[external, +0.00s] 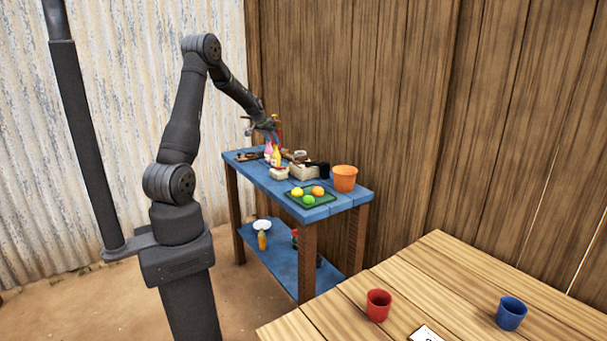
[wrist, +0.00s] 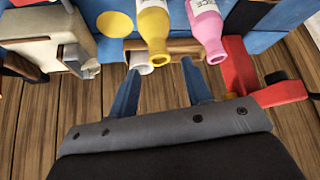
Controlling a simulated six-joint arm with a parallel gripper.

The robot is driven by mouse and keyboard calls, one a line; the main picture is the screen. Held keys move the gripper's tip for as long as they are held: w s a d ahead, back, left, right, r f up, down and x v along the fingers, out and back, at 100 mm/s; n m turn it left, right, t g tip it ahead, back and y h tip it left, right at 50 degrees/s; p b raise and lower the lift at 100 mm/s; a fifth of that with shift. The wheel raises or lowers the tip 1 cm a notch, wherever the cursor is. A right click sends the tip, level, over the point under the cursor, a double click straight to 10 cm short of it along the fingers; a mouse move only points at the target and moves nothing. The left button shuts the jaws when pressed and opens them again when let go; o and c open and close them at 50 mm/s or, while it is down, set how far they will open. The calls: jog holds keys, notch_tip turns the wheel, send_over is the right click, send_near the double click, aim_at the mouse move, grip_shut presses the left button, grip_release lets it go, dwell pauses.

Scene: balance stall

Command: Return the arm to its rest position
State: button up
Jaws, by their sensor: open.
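My gripper (wrist: 160,82) is open in the wrist view, with its two blue-grey fingers apart and nothing clearly held between them. In the external view my gripper (external: 271,136) is over the far end of the blue table (external: 333,208), close to the bottles. A yellow bottle (wrist: 153,28) and a pink bottle (wrist: 206,28) are just beyond the fingertips in the wrist view. In the external view the yellow bottle (external: 276,157) and pink bottle (external: 268,150) stand on the blue table. Whether the fingers touch anything is unclear.
A red tool-like object (wrist: 262,80) is right of the fingers. An orange bucket (external: 345,178) and a green tray (external: 325,199) with fruit are at the table's near end. A wooden table (external: 440,275) holds a red cup (external: 378,305) and a blue cup (external: 511,313). A wood wall (external: 400,90) stands behind.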

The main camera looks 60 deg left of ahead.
aim_at(277, 148)
jog(key=x, duration=0.7)
jog(key=shift+d, duration=0.1)
notch_tip(277, 148, up, 4)
jog(key=shift+s+r, duration=0.1)
jog(key=shift+s, duration=0.05)
jog(key=w+d+r, duration=0.1)
jog(key=d+r, duration=1.1)
jog(key=d, duration=0.1)
jog(key=w+d+m+h, duration=0.2)
jog(key=w+d+m, duration=0.1)
jog(key=d, duration=1.4)
jog(key=w+d+m+h, duration=0.2)
jog(key=d+m, duration=0.4)
jog(key=d, duration=1.1)
jog(key=shift+w+d+f+g+h, duration=0.15)
jog(key=shift+w+d+g+h, duration=0.15)
jog(key=shift+w+h, duration=0.15)
